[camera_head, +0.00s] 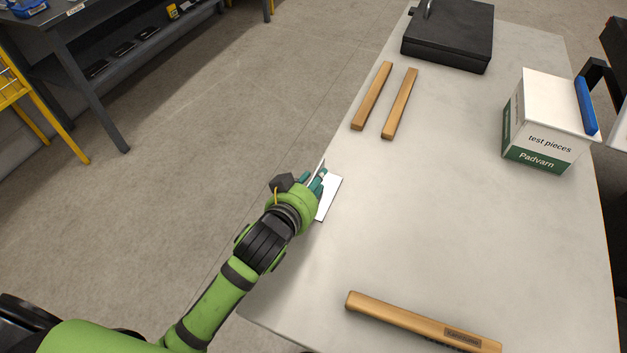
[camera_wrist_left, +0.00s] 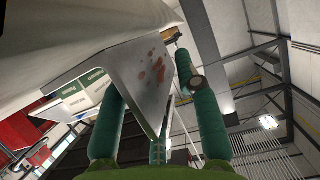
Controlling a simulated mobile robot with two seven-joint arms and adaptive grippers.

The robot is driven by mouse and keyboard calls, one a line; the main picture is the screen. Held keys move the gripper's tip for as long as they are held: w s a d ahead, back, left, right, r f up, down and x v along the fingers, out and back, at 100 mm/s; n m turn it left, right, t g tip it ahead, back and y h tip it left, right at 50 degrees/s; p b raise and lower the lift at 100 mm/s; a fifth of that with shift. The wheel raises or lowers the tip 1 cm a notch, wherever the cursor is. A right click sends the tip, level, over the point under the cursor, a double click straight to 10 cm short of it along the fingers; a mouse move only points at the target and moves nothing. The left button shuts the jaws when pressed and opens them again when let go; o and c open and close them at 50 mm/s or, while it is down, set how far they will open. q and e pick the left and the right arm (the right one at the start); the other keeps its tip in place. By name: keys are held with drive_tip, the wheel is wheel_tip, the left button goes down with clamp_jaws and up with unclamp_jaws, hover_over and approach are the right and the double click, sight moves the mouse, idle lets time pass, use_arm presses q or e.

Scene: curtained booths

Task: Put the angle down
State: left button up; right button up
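The angle (camera_head: 328,197) is a pale metal L-shaped piece at the table's left edge. One flange lies flat and low over the tabletop; the other stands up between my fingers. In the left wrist view the angle (camera_wrist_left: 150,75) is a grey plate with reddish spots. My left gripper (camera_head: 314,180), with teal fingers, is shut on the upright flange, with fingers on both sides of it. It also shows in the left wrist view (camera_wrist_left: 160,95). I cannot tell whether the angle touches the table. My right gripper is not in view.
The pale table (camera_head: 440,220) has wide clear room in the middle. Two wooden bars (camera_head: 372,96) (camera_head: 400,104) lie beyond the angle, and a labelled wooden bar (camera_head: 420,323) lies at the near edge. A black case (camera_head: 449,35) and a test pieces box (camera_head: 545,130) stand farther off.

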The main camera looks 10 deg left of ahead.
use_arm(q)
drive_tip(key=shift+r, duration=0.1)
drive_tip(key=b+v, duration=0.1)
drive_tip(key=v, duration=0.8)
drive_tip(key=shift+s, duration=0.2)
drive_tip(key=shift+s+a+r+p, duration=0.1)
drive_tip(key=shift+s+r+p, duration=0.4)
drive_tip(key=shift+p, duration=0.5)
drive_tip(key=shift+s+a+r+p, duration=0.15)
drive_tip(key=shift+s+r+p, duration=0.05)
drive_tip(key=shift+s+p, duration=0.45)
